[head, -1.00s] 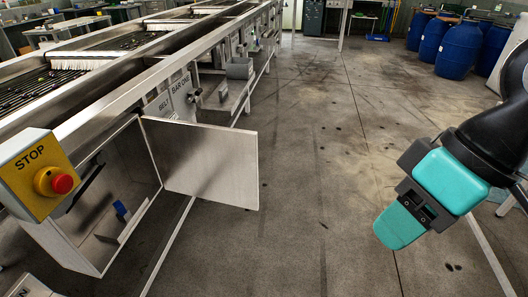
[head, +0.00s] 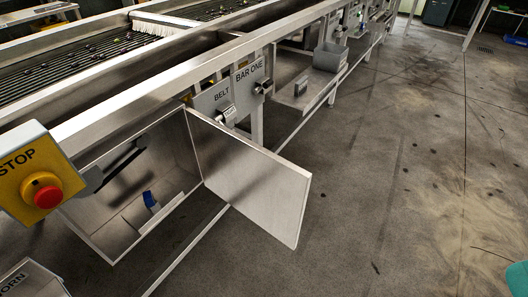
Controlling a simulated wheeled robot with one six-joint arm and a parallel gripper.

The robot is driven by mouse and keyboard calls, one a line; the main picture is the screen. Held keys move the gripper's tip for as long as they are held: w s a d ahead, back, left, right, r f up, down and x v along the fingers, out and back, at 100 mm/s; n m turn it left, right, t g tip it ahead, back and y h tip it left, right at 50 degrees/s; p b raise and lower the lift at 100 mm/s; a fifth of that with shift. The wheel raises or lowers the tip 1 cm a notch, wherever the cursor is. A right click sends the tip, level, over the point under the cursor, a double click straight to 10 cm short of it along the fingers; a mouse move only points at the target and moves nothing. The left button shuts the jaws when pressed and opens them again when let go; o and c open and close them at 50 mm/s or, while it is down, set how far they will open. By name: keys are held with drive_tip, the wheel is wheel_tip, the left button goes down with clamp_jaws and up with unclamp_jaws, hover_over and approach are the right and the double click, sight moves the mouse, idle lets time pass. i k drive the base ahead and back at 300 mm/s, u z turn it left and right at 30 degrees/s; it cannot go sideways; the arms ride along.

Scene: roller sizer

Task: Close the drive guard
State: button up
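The drive guard (head: 252,178) is a flat metal door hinged on the far side of an open metal box (head: 130,200) under the sizer's side rail. It stands swung wide open, out over the floor. Inside the box are a dark bar and a small blue piece (head: 150,201). Only a teal bit of my gripper (head: 517,278) shows at the lower right edge, well apart from the guard. Its fingertips are out of frame.
A yellow box with a red STOP button (head: 42,190) sticks out at the left, near the box opening. Levers and a panel marked BELT and BAR ONE (head: 232,88) are beyond the guard. A grey bin (head: 330,57) sits on a shelf farther along. The floor (head: 400,190) at right is clear.

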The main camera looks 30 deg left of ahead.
sight(272, 190)
drive_tip(key=i, duration=2.95)
drive_tip(key=u, duration=3.7)
drive_tip(key=k, duration=0.7)
drive_tip(key=z, duration=0.1)
